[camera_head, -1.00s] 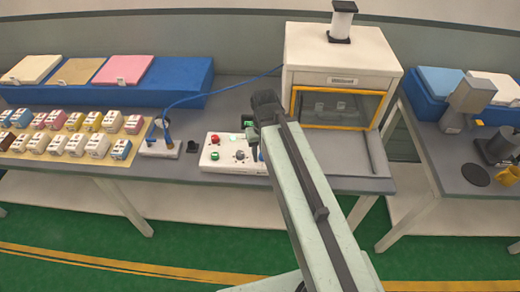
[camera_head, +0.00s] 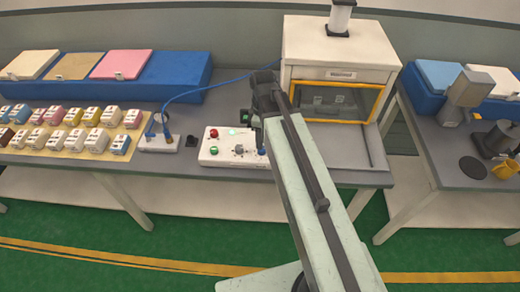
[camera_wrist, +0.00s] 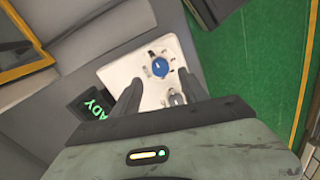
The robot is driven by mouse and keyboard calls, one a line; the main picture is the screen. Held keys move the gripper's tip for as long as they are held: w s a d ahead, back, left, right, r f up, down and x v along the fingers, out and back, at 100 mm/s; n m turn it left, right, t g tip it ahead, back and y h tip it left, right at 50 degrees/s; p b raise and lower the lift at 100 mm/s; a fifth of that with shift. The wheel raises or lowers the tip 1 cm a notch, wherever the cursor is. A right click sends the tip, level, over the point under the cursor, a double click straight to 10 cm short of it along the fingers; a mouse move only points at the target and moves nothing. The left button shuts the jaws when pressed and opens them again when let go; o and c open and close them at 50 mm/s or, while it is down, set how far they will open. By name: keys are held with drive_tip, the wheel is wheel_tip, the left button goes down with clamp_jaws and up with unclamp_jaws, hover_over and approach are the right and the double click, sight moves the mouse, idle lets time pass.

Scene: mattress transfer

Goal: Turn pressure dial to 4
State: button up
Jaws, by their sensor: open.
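The white control panel (camera_head: 210,159) lies on the grey bench, with a red button (camera_head: 214,133), a green button (camera_head: 214,151) and a grey knob (camera_head: 239,149). In the wrist view the panel (camera_wrist: 138,73) carries a blue dial (camera_wrist: 160,67) with a white pointer mark and a grey knob (camera_wrist: 177,99) nearer the gripper. I cannot tell which is the pressure dial, and the scale numbers are too small to read. My gripper (camera_wrist: 159,80) is open and empty above the panel, its fingers spread to either side of these controls. In the head view my gripper (camera_head: 258,121) partly covers the panel's right end.
A white press box (camera_head: 330,50) with a yellow-framed window stands right behind the panel. A dark display (camera_wrist: 94,104) shows green letters ending in "ADY". Several small boxes (camera_head: 73,117) and a blue-cabled device (camera_head: 158,144) are to the left.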

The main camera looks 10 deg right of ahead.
wheel_tip(320, 180, down, 5)
drive_tip(key=b, duration=0.4)
drive_tip(key=shift+s+a+f, duration=0.1)
drive_tip(key=shift+f, duration=0.05)
drive_tip(key=shift+c, duration=0.2)
